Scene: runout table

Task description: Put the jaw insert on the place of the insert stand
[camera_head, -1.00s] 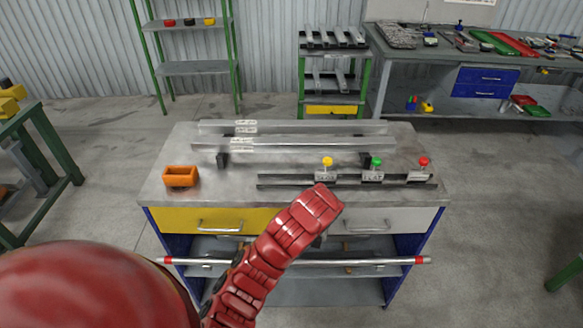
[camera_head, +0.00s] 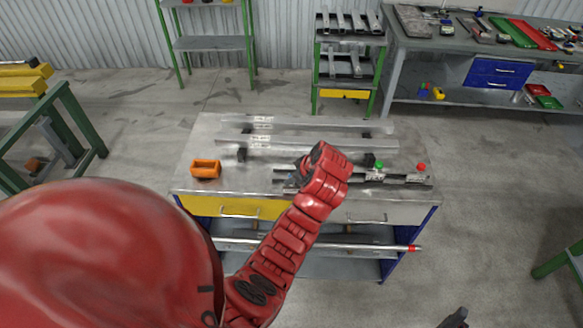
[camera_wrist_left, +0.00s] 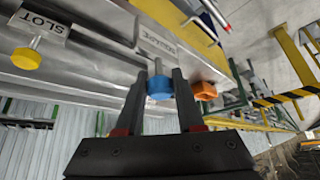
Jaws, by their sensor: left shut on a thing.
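My left gripper (camera_wrist_left: 159,82) is shut on the blue knob of a jaw insert (camera_wrist_left: 158,88), whose metal stem points away from the palm. In the head view my left gripper (camera_head: 297,176) is at the left part of the dark insert stand (camera_head: 400,181) on the table, and my red forearm hides most of it and the held insert. In the wrist view the stem is in front of a labelled plate (camera_wrist_left: 156,42); I cannot tell whether they touch. A yellow-knobbed insert (camera_wrist_left: 27,58) stands by the plate marked SLOT (camera_wrist_left: 42,24).
Green (camera_head: 379,165) and red (camera_head: 421,167) knobs are at the stand's right part. An orange box (camera_head: 206,169) sits at the table's left. Metal bars (camera_head: 310,128) lie behind. A dark part (camera_head: 455,318), perhaps mine, shows at the bottom edge.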

